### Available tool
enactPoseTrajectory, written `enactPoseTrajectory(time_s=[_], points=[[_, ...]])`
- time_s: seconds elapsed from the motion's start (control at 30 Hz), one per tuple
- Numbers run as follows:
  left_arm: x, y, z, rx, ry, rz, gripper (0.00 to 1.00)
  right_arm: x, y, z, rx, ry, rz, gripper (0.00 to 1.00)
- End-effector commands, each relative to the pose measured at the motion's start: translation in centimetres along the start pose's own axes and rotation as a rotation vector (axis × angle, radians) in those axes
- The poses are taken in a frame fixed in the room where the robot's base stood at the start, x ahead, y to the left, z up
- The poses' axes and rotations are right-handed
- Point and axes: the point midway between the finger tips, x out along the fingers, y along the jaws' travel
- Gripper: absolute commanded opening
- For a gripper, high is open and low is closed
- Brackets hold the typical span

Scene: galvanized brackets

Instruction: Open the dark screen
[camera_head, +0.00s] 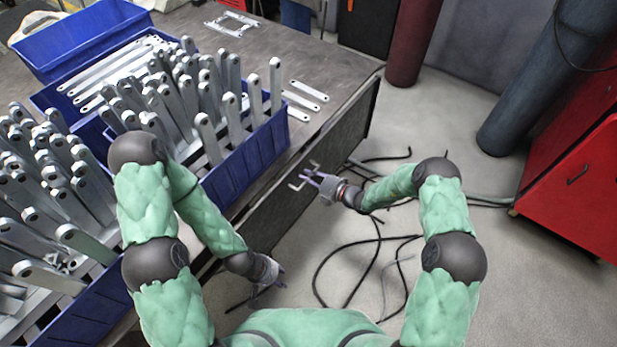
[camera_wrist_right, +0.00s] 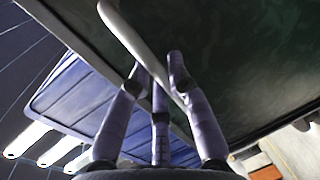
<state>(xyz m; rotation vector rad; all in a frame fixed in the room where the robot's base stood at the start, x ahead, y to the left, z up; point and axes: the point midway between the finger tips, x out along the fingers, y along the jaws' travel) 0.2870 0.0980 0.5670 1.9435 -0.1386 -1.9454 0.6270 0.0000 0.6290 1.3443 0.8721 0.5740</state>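The dark screen (camera_head: 334,143) is the flat dark panel on the side of the workbench, facing right. It stands flush with the bench side. A light bar handle (camera_head: 298,184) sticks out from it and crosses the right wrist view as a pale rod (camera_wrist_right: 128,35). My right gripper (camera_head: 313,176) is at this handle. In the wrist view its fingers (camera_wrist_right: 158,72) lie on both sides of the rod, with tips close to it; firm contact cannot be told. My left gripper (camera_head: 277,278) hangs low in front of the bench's near end, away from the handle; its finger opening is unclear.
Blue bins (camera_head: 232,172) full of galvanized brackets stand on the workbench (camera_head: 343,70), with loose brackets beside them. Black cables (camera_head: 345,245) lie on the floor below the panel. A red cabinet (camera_head: 575,185) stands at right.

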Motion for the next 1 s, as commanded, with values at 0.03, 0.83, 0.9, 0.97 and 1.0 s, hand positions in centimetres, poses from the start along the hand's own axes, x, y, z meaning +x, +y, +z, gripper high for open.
enactPoseTrajectory(time_s=[0.03,0.83,0.9,0.97,1.0], points=[[0.0,0.0,0.0,0.0,0.0,0.0,0.4,0.0,0.0,0.0,0.001,0.0,-0.001,0.0],[-8.7,3.1,0.3,0.0,0.0,0.0,0.4,-2.4,11.8,0.1,-0.004,0.0,0.003,0.0],[-9.9,3.5,0.4,0.0,0.0,0.0,0.4,-2.8,13.4,0.0,-0.003,0.0,0.003,0.0],[-10.9,3.9,0.4,0.0,0.0,0.0,0.4,-3.1,14.9,0.0,-0.002,0.0,0.002,0.0],[-11.6,4.1,0.4,0.0,0.0,0.0,0.4,-3.3,15.9,0.0,-0.002,-0.001,0.003,0.0]])
